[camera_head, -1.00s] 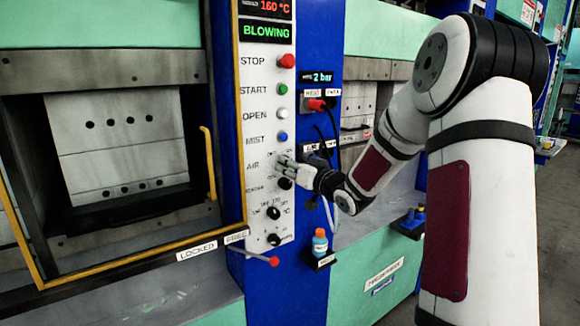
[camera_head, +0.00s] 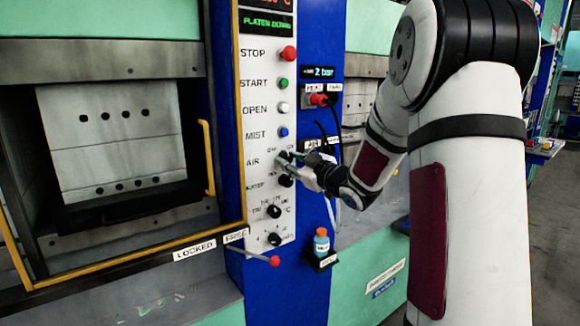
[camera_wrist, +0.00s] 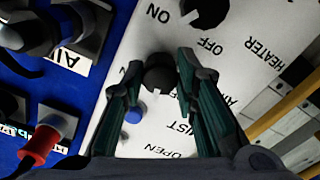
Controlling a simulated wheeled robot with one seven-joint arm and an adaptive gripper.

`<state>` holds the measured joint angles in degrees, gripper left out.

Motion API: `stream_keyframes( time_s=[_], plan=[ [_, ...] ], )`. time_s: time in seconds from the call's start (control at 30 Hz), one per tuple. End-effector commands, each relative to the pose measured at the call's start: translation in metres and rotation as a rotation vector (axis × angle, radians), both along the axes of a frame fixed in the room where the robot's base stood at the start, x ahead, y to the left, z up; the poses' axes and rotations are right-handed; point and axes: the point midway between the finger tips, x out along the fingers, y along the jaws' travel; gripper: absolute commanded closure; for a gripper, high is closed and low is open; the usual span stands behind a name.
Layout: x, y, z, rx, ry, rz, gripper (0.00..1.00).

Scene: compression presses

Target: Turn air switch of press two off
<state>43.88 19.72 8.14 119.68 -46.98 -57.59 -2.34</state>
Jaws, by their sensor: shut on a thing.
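The press control panel (camera_head: 256,95) is a white strip on a blue column, with labels STOP, START, OPEN, MIST and AIR. The air switch (camera_wrist: 158,74) is a round black knob with a white mark, which points toward the bottom of the wrist view. My gripper (camera_head: 287,160) is at the AIR row and partly hides the knob in the head view. In the wrist view its two green-padded fingers (camera_wrist: 160,72) stand on either side of the knob, shut on it. The panel's display (camera_head: 265,24) reads PLATEN DOWN.
The black heater knob (camera_wrist: 206,10), with ON and OFF labels, is close to my fingertips. The blue MIST button (camera_wrist: 133,115) lies beside one finger. A red plug (camera_head: 318,99) with cables is right of the panel. A small bottle (camera_head: 321,241) stands below.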

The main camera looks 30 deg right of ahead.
Motion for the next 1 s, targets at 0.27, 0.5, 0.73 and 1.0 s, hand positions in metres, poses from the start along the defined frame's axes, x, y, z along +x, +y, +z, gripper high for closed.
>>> stream_keyframes(
  time_s=[0.27,0.5,0.73,1.0],
  plan=[
    [0.0010,0.0001,-0.0009,-0.186,-0.007,0.001,1.00],
    [0.0007,-0.0001,-0.0002,-0.272,-0.010,0.001,1.00],
    [0.0002,-0.0006,0.0003,-0.299,-0.010,0.001,1.00],
    [0.0000,-0.0006,0.0004,-0.301,-0.010,0.001,1.00]
  ],
)
